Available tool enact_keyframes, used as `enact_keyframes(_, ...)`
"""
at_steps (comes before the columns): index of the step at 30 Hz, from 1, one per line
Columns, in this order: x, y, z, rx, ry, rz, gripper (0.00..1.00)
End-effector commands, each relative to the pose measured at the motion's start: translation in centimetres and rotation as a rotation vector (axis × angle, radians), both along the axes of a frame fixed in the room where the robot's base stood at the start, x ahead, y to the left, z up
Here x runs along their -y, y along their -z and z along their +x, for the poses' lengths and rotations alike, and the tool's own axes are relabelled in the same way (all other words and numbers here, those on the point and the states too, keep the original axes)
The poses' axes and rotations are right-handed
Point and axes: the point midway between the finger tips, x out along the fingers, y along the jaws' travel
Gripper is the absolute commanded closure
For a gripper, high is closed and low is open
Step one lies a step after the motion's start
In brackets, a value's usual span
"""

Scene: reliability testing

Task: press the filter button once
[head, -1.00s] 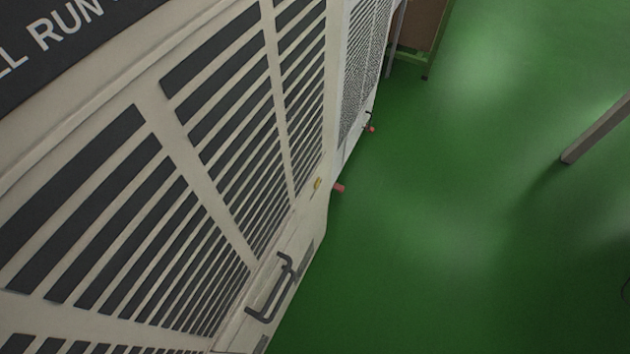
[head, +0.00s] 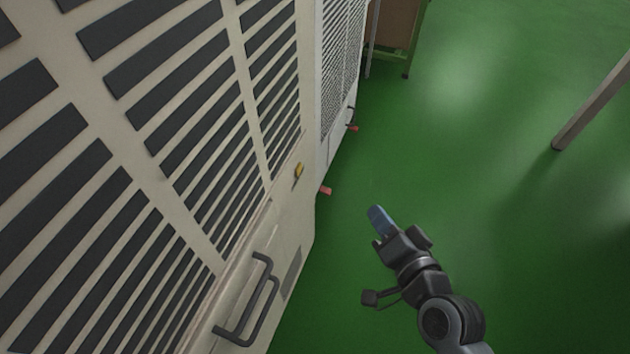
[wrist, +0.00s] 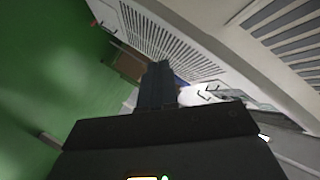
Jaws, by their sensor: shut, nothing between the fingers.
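No part that I can make out as the filter button shows in the head view, and no readable filter label shows either. The tall beige cabinet (head: 285,215) with dark louvre slots fills the left of the head view. A small yellow part (head: 298,170) sits on its front near the right edge. My gripper (head: 379,219) is shut and empty, over the green floor to the right of the cabinet and apart from it. In the wrist view my dark fingers (wrist: 157,84) are together, with the cabinet front beyond them.
A dark bar handle (head: 250,300) sticks out of the cabinet's lower front. Small red parts (head: 326,190) jut out low by the cabinet edge. A brown unit on a green frame (head: 395,30) stands at the back, and a grey post (head: 590,105) at right. The green floor between is clear.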

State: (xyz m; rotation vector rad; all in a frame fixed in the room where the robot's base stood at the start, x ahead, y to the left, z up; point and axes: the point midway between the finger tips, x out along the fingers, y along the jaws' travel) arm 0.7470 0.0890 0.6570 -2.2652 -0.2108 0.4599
Motion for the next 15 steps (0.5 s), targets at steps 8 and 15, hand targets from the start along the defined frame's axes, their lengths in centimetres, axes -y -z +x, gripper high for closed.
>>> enact_keyframes(8,-2.9,0.4,6.2,-0.013,-0.062,0.124,1.00)
enact_keyframes(15,-3.1,0.2,6.6,-0.016,-0.067,0.134,1.00)
